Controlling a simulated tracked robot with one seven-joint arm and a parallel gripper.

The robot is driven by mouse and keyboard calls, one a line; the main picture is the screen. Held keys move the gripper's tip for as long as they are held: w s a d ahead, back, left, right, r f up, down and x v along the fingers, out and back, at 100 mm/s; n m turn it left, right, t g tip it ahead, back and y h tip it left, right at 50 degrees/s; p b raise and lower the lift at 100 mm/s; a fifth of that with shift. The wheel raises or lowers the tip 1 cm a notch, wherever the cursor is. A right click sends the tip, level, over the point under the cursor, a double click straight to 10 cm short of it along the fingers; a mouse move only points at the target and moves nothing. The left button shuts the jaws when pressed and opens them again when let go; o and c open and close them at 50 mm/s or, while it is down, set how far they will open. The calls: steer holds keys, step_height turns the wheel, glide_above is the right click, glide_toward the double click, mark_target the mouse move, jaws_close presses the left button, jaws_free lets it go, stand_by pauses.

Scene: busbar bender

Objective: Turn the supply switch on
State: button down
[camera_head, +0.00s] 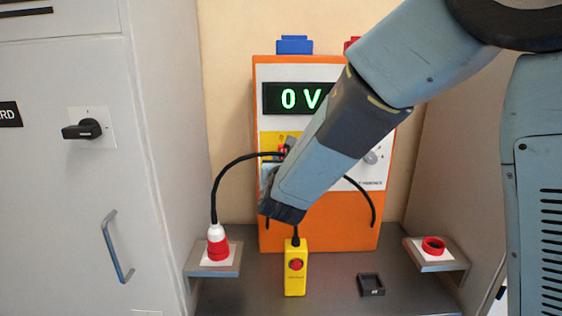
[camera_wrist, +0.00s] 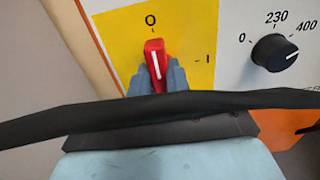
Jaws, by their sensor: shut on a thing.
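The supply switch is a red knob (camera_wrist: 155,62) on a yellow plate (camera_wrist: 198,62) marked 0 at the top and I at the right. Its white line points up, near the 0. My gripper (camera_wrist: 158,78) is shut on the red knob, one finger on each side. In the head view my arm hides most of the switch; a bit of the yellow plate (camera_head: 268,140) shows at its left. The green display (camera_head: 290,98) reads 0 V.
A black cable (camera_wrist: 165,108) crosses close to my gripper. A dial (camera_wrist: 275,52) marked 0, 230 and 400 sits to the right. A yellow hand unit (camera_head: 296,279) and a small black tray (camera_head: 371,293) are on the bench. A red-and-white plug (camera_head: 217,244) stands at left.

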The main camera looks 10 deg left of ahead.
steer(key=shift+m, duration=0.3)
steer(key=shift+w+d+f+m, duration=0.1)
steer(key=shift+d+f+m, duration=0.05)
steer(key=shift+m, duration=2.7)
steer(key=shift+d+f+m, duration=0.1)
steer(key=shift+d+m, duration=0.1)
steer(key=shift+m, duration=2.7)
steer(key=shift+w+d+f+m, duration=0.1)
steer(key=shift+d+f+m, duration=0.05)
steer(key=shift+m, duration=2.7)
steer(key=shift+f, duration=0.1)
steer(key=c, duration=1.1)
jaws_free()
steer(key=shift+o, duration=0.5)
steer(key=shift+s, duration=0.1)
